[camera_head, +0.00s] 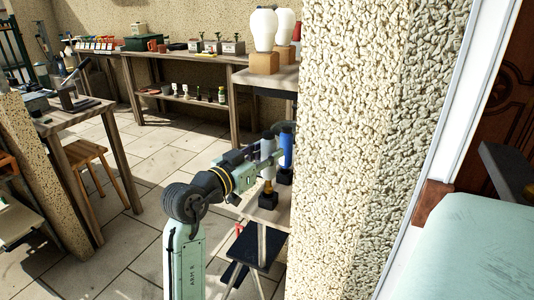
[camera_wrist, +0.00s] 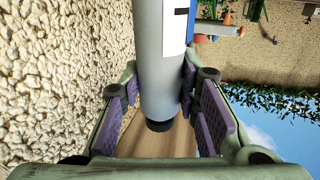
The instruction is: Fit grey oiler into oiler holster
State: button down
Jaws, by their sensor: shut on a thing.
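The grey oiler (camera_head: 268,146) is a light grey cylinder with a dark top, held roughly upright in my gripper (camera_head: 264,166). In the wrist view the grey oiler (camera_wrist: 163,60) stands between the purple pads of my gripper (camera_wrist: 160,102), with part of a white label and a dark end showing. A brass-coloured part shows below the fingers, just above a black holster block (camera_head: 268,199) on a small bench. I cannot tell whether the oiler touches the block. A blue oiler (camera_head: 286,149) stands just behind, in another dark block.
A rough stone wall (camera_head: 345,140) rises close to the right of the bench (camera_head: 279,213). A shelf with white bulb-like objects (camera_head: 264,30) on wooden blocks stands behind. Tiled floor is open to the left, with a stool (camera_head: 88,155) and workbench farther left.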

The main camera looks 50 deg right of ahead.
jog(key=shift+f+b, duration=1.5)
jog(key=shift+f, duration=0.3)
jog(key=c, duration=1.1)
grip_release()
jog(key=a, duration=1.2)
jog(key=shift+s, duration=0.15)
